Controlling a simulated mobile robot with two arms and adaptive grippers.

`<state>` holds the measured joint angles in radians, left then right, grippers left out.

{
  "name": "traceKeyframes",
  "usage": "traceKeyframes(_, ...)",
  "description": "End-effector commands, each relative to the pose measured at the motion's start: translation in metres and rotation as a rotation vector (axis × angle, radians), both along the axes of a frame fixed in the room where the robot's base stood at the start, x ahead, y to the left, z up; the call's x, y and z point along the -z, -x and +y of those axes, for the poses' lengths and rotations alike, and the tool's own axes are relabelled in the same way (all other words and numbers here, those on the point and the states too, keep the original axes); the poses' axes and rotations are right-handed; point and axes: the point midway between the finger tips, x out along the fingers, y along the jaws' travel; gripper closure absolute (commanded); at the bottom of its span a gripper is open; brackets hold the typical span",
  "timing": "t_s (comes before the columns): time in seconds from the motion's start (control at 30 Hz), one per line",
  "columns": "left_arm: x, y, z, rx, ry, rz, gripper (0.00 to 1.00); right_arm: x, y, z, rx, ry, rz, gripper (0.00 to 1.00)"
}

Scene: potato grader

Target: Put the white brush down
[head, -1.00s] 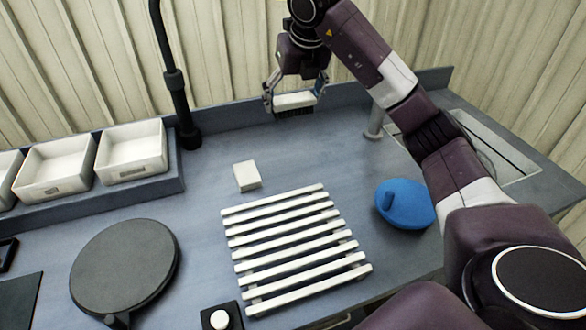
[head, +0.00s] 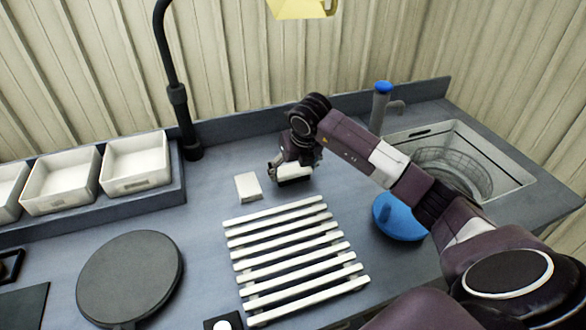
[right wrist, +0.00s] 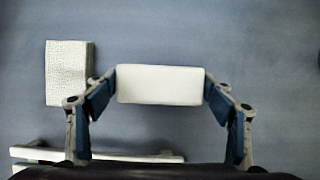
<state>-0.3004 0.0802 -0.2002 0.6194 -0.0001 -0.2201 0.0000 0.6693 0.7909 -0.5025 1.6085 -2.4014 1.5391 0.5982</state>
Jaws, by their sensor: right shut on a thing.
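The white brush (head: 293,173) is a white block with dark bristles beneath, low over the grey counter behind the white slatted rack. I cannot tell whether its bristles touch the counter. My right gripper (head: 288,165) is shut on it from above. In the right wrist view the brush (right wrist: 160,85) sits between the two blue-padded fingers of my right gripper (right wrist: 160,92), one at each end. My left gripper is not in view.
A white block (head: 248,186) lies just left of the brush; it also shows in the right wrist view (right wrist: 68,73). The slatted rack (head: 290,255) is in front. A blue round object (head: 398,218) and a sink (head: 450,165) lie right. The counter behind the brush is clear.

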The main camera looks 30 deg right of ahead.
Motion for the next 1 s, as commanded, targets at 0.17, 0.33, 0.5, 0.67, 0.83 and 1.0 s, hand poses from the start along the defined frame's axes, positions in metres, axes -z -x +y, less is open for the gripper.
traceKeyframes(0.17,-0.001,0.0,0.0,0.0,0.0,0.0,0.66,0.004,-0.001,0.0,0.0,0.001,-0.003,0.47)
traceKeyframes(0.33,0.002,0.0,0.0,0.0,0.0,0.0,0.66,0.006,0.0,0.0,0.0,0.001,-0.003,0.47)
traceKeyframes(0.5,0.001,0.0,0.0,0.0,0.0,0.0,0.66,0.006,0.0,0.0,0.0,0.0,-0.002,0.09)
traceKeyframes(0.67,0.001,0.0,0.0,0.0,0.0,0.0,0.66,0.006,0.0,0.0,0.0,0.0,-0.002,0.07)
traceKeyframes(0.83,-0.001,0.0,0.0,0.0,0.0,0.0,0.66,0.004,0.0,0.0,0.0,0.0,-0.002,0.07)
traceKeyframes(1.0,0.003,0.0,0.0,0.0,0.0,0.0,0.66,-0.011,0.004,0.001,-0.001,0.002,-0.006,0.07)
